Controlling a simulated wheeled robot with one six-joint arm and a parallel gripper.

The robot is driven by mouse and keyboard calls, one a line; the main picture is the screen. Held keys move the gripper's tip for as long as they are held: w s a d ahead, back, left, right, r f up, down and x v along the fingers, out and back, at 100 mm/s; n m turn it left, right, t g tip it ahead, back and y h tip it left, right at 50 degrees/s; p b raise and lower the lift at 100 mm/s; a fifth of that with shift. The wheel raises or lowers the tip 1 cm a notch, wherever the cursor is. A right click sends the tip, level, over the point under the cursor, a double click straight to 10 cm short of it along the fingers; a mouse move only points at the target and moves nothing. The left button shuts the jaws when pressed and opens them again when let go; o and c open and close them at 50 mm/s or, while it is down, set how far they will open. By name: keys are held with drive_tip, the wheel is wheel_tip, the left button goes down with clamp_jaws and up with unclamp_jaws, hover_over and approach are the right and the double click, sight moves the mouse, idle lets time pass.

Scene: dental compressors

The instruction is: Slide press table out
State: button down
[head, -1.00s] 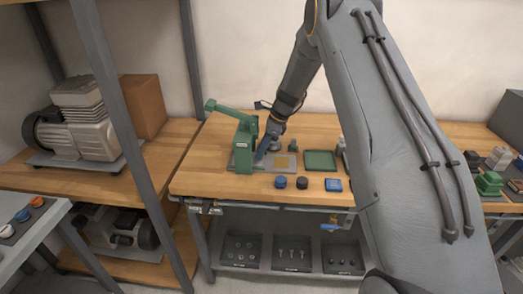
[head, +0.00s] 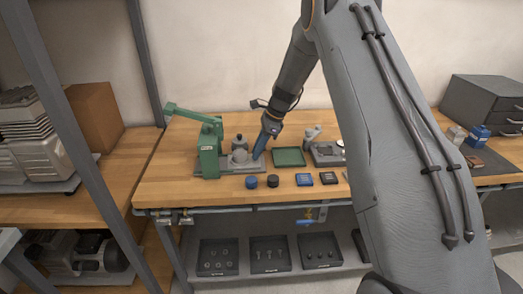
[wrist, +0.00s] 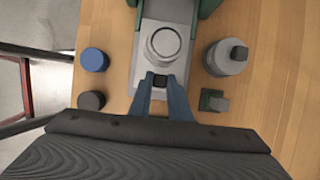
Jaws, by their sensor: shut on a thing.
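The green press (head: 208,150) stands at the left of the wooden bench, its lever arm pointing up and left. In the wrist view its green frame shows at the top edge (wrist: 208,8). The grey press table (wrist: 141,62) extends out of the press toward my gripper and carries a round pale metal part (wrist: 163,44). My gripper (wrist: 160,86) is shut on a small dark handle (wrist: 159,80) at the table's near end. In the head view my gripper (head: 261,152) is low, just right of the press; the handle is hidden there.
A blue cap (wrist: 94,60) and a black cap (wrist: 92,100) sit to one side of the table. A green tray (head: 289,157) lies right of my gripper.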

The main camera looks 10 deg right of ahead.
drive_tip(key=shift+d, duration=0.25)
drive_tip(key=c, duration=1.6)
unclamp_jaws()
drive_tip(key=shift+d, duration=0.2)
drive_tip(key=shift+c, duration=0.2)
drive_tip(key=shift+a, duration=0.25)
drive_tip(key=b+v, duration=0.2)
drive_tip(key=v, duration=0.6)
drive_tip(key=s+a+n+h+b, duration=0.1)
drive_tip(key=s+n+h, duration=0.3)
drive_tip(key=s+n, duration=1.5)
drive_tip(key=s, duration=1.5)
drive_tip(key=shift+s+a+f+n+t+h, duration=0.2)
drive_tip(key=shift+a+f+n+t+h, duration=0.1)
drive_tip(key=shift+a+f, duration=0.1)
